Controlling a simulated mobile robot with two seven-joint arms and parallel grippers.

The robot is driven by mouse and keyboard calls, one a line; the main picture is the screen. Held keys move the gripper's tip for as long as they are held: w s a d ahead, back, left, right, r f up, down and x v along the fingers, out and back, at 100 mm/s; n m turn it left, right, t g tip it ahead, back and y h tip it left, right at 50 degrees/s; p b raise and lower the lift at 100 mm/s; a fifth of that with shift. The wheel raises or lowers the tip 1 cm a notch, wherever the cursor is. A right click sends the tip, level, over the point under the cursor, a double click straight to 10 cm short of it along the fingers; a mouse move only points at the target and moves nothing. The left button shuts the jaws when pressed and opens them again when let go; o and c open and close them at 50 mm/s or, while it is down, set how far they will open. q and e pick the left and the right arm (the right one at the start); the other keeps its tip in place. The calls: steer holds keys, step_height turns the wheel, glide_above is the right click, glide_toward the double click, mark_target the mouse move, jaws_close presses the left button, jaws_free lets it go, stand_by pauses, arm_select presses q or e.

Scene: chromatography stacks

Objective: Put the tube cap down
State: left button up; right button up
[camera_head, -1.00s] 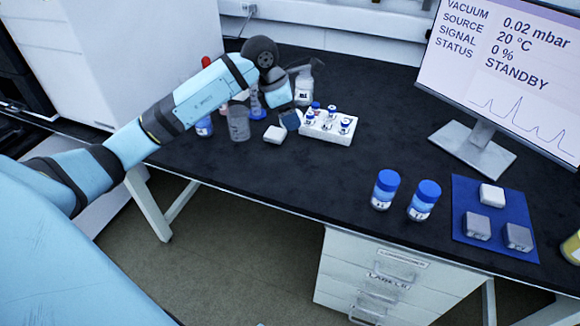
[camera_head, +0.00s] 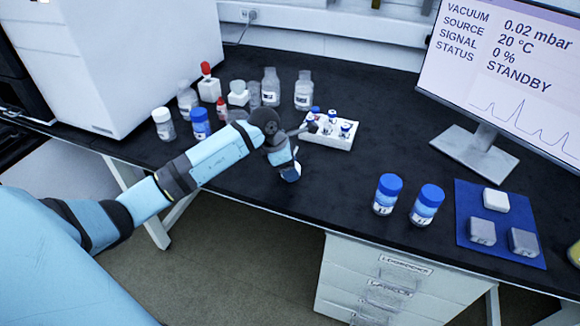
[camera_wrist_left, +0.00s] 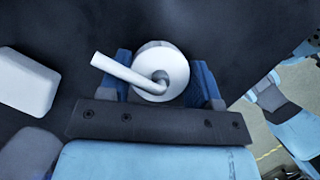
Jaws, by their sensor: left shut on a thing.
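The tube cap (camera_wrist_left: 172,72) is a white round piece with a bent white tube sticking out to the left in the left wrist view. My left gripper (camera_wrist_left: 160,80) is shut on it, with a blue finger on either side. In the head view my left gripper (camera_head: 290,169) points down near the front edge of the dark bench, in front of the white vial rack. The cap is small and mostly hidden there. I cannot tell whether it touches the bench. My right gripper is not in view.
A white vial rack (camera_head: 334,141) stands just behind the gripper. Several bottles (camera_head: 271,88) stand at the back left. Two blue-capped jars (camera_head: 387,194) and a blue mat (camera_head: 511,257) with blocks are to the right. A monitor (camera_head: 498,68) stands behind. Bench between rack and jars is clear.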

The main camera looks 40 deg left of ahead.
arm_select(q)
steer(key=shift+r, duration=0.1)
steer(key=o, duration=0.9)
steer(key=shift+f, duration=0.2)
steer(key=shift+o, duration=0.2)
